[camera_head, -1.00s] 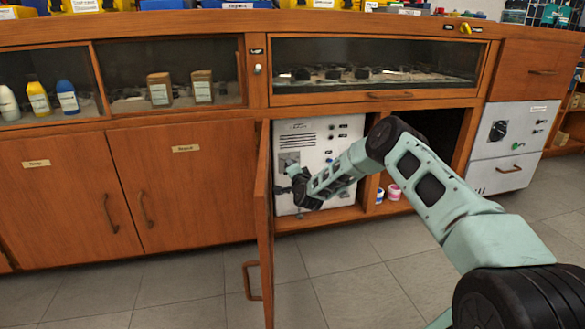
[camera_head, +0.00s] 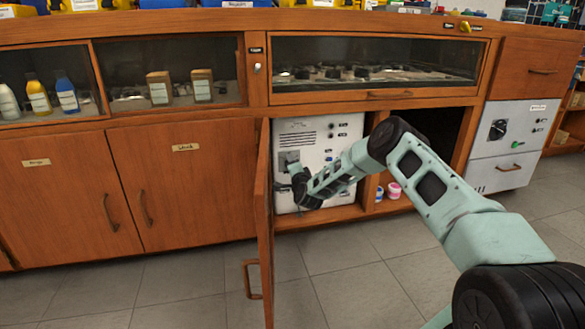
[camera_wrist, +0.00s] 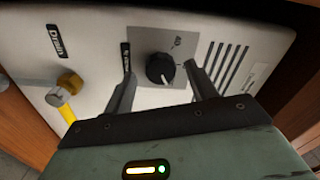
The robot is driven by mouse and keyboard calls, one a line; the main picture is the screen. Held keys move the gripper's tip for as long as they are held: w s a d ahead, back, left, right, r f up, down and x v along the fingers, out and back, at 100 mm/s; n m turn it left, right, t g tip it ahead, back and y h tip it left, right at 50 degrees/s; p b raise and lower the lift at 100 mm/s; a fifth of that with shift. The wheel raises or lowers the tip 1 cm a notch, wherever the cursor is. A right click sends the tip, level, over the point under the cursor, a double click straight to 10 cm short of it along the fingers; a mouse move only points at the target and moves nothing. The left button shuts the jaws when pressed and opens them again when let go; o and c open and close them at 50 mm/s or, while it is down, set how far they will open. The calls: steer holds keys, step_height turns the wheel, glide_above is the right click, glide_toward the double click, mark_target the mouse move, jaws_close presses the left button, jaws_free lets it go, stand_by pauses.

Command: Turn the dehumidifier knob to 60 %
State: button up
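The dehumidifier is a white panelled unit (camera_head: 345,128) in the open cabinet bay. In the wrist view, its black round knob (camera_wrist: 160,68) with a white pointer mark sits on a grey plate (camera_wrist: 148,42). A scale number shows beside the knob, tilted and hard to read. My gripper (camera_wrist: 161,79) is open, with one dark finger on each side of the knob. I cannot tell whether either finger touches it. In the head view, my gripper (camera_head: 295,170) is at the left part of the unit's front and hides the knob.
A yellow drain valve (camera_wrist: 68,84) with a "Drain" label is left of the knob in the wrist view; vent slots (camera_wrist: 225,65) are on the right. The open cabinet door (camera_head: 264,225) stands close to the left of my gripper. Small pots (camera_head: 394,190) stand right of the unit.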

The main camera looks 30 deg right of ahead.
steer(key=shift+s+r, duration=0.1)
steer(key=p+v, duration=0.8)
steer(key=v, duration=0.9)
steer(key=shift+s, duration=0.2)
